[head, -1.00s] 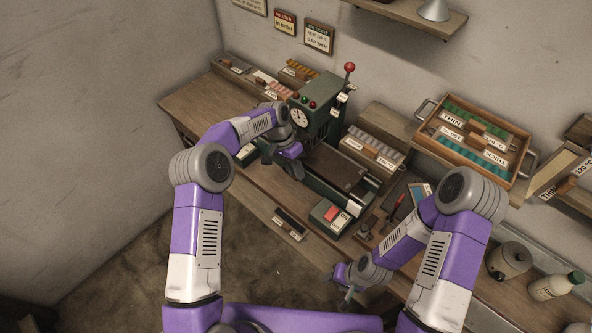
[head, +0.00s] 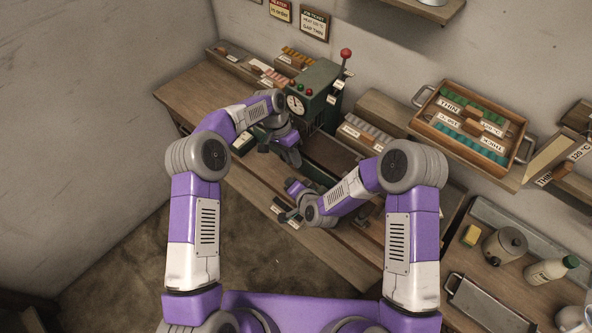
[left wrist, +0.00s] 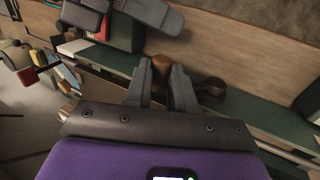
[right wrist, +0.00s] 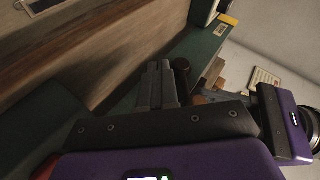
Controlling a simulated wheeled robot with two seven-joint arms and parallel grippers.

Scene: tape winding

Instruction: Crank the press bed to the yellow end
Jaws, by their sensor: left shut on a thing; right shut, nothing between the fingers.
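The green press (head: 322,88) with a dial gauge stands at the back of the bench. Its dark flat bed (head: 328,152) extends in front of it, partly hidden by my arms. My left gripper (head: 291,158) is at the bed's near side, shut on a brown crank knob (left wrist: 161,66). A second brown knob (left wrist: 212,88) shows just right of the fingers. My right gripper (head: 291,185) is shut and empty beside the left one; its fingers (right wrist: 160,84) are close to a dark knob (right wrist: 182,68). A yellow mark (right wrist: 229,20) shows at one end of the green rail.
A wooden tray (head: 433,128) of green strips stands on the raised shelf at right. A black tray (head: 284,215) lies at the bench's front edge. A pot (head: 505,246), bottle (head: 548,272) and yellow sponge (head: 470,236) are at right. A red-ball lever (head: 346,54) rises from the press.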

